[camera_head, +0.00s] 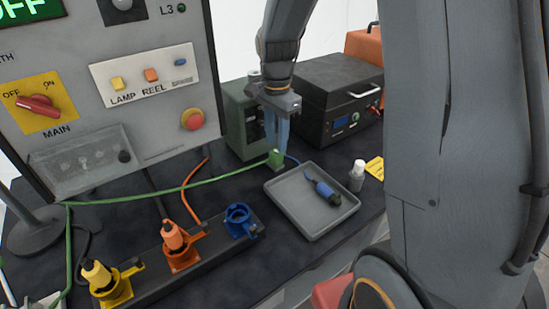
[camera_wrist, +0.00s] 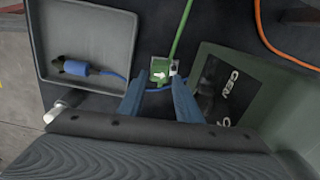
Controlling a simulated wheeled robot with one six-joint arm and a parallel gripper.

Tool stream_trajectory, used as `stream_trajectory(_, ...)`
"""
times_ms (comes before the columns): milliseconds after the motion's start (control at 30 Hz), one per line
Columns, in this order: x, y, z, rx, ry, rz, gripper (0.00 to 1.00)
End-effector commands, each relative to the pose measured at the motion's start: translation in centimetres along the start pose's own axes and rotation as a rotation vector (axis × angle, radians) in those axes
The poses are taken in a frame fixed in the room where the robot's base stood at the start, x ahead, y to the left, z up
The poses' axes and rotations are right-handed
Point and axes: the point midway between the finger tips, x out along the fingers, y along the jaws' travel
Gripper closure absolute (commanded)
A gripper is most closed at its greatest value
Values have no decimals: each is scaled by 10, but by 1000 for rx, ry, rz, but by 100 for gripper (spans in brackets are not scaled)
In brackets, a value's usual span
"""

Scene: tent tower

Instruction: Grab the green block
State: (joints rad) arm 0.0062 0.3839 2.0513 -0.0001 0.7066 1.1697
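The green block (camera_head: 276,160) stands on the dark tabletop, just behind the grey tray, with a green cable running from it to the left. In the wrist view the green block (camera_wrist: 160,70) has a white arrow mark on top and sits just ahead of my fingertips, roughly centred between them. My gripper (camera_head: 278,146) reaches down from above with its blue fingers over the block. In the wrist view my gripper (camera_wrist: 157,86) has its two fingers spread apart, with nothing clearly held. Whether a finger touches the block cannot be told.
The grey tray (camera_head: 285,203) holds a blue connector (camera_head: 325,191). A green box (camera_head: 240,122) and a black case (camera_head: 338,92) stand behind. A white bottle (camera_head: 357,176) is right of the tray. Yellow, orange and blue sockets line a dark strip (camera_head: 208,262) at the front.

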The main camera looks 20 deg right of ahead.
Motion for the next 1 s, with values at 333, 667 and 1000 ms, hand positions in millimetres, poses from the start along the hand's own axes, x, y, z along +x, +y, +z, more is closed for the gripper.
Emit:
stream_trajectory(333, 44, 1, 2, -4, -1, 2, 69)
stream_trajectory(667, 48, -1, 3, -6, 0, 0, 76)
stream_trajectory(1000, 47, -1, 3, -6, 0, -1, 100)
